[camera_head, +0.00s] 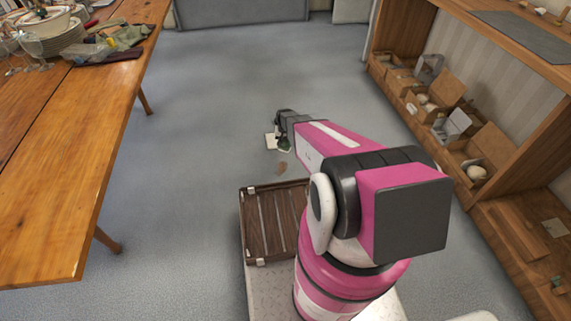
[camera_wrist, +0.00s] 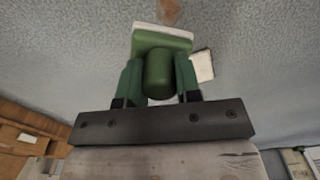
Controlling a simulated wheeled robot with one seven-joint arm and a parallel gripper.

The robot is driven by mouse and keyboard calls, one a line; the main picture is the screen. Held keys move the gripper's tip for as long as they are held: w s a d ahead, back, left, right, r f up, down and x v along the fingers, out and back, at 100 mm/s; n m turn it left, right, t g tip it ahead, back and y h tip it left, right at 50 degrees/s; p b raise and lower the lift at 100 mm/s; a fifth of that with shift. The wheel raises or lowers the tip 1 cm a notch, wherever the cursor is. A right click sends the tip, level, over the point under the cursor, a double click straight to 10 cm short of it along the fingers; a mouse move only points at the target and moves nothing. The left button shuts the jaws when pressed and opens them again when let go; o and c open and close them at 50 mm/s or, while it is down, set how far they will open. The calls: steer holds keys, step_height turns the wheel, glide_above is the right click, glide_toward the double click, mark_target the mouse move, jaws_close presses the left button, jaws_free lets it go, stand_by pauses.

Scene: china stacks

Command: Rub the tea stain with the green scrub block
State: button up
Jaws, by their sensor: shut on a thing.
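The green scrub block (camera_wrist: 160,72) has a rounded grip and a white pad along its far edge in the wrist view. My gripper (camera_wrist: 158,82) is shut on that grip, with a green finger on each side. In the head view my gripper (camera_head: 283,142) hangs over the grey floor, and the block is small and partly hidden there. The brown tea stain (camera_head: 282,168) lies on the floor, nearer my base than the block. It also shows at the top edge of the wrist view (camera_wrist: 169,11), just beyond the pad. I cannot tell whether the pad touches the floor.
A white square piece (camera_head: 270,141) lies beside the block. A slatted wooden tray (camera_head: 262,222) sits by my arm. A wooden table (camera_head: 70,155) with china stands left; a wooden shelf unit (camera_head: 440,150) with boxes stands right. The floor between is mostly clear.

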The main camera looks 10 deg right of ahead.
steer(key=s+f, duration=0.3)
steer(key=f, duration=1)
steer(key=shift+f+m, duration=0.3)
steer(key=shift+f, duration=0.1)
steer(key=shift+s, duration=0.1)
steer(key=shift+f, duration=2.5)
steer(key=shift+f, duration=0.5)
steer(key=shift+w, duration=1.25)
steer(key=shift+w, duration=1.2)
